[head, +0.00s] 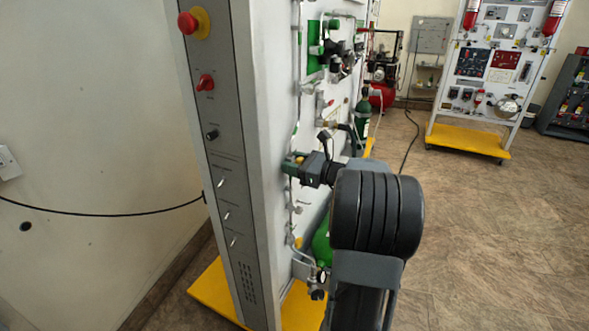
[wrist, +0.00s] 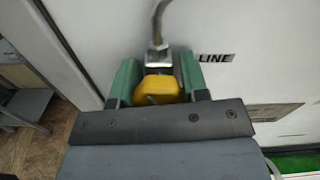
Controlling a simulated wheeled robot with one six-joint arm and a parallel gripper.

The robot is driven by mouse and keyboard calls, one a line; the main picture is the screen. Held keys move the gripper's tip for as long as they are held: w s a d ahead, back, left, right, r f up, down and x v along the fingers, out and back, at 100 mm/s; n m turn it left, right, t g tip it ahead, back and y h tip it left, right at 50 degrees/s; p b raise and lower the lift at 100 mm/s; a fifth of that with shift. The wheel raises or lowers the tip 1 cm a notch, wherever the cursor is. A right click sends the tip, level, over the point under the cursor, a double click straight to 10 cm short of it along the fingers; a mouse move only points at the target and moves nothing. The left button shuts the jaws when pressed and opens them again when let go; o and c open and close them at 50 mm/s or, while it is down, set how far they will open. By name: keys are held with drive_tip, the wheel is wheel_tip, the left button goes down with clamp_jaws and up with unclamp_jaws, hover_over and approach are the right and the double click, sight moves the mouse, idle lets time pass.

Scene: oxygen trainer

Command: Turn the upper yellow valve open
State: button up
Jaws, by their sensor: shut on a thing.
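The yellow valve handle (wrist: 158,90) shows in the wrist view between the two green fingers of my gripper (wrist: 157,88). A metal pipe and fitting (wrist: 157,45) rise above it on the white panel. My gripper is shut on the handle, with a finger on each side. In the head view my gripper (head: 291,163) reaches the front face of the panel at mid-height. The valve is mostly hidden there behind the fingers and wrist. How far the handle is turned is hard to tell.
The white trainer panel (head: 262,70) has a grey control strip (head: 222,130) with a red emergency button (head: 190,23). More pipes and green fittings sit above my gripper. A green cylinder (head: 322,243) stands below.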

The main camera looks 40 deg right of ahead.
drive_tip(key=o, duration=0.7)
drive_tip(key=shift+d, duration=0.1)
drive_tip(key=shift+o, duration=1.2)
drive_tip(key=v, duration=1.3)
drive_tip(key=shift+s, duration=0.35)
drive_tip(key=shift+d, duration=0.1)
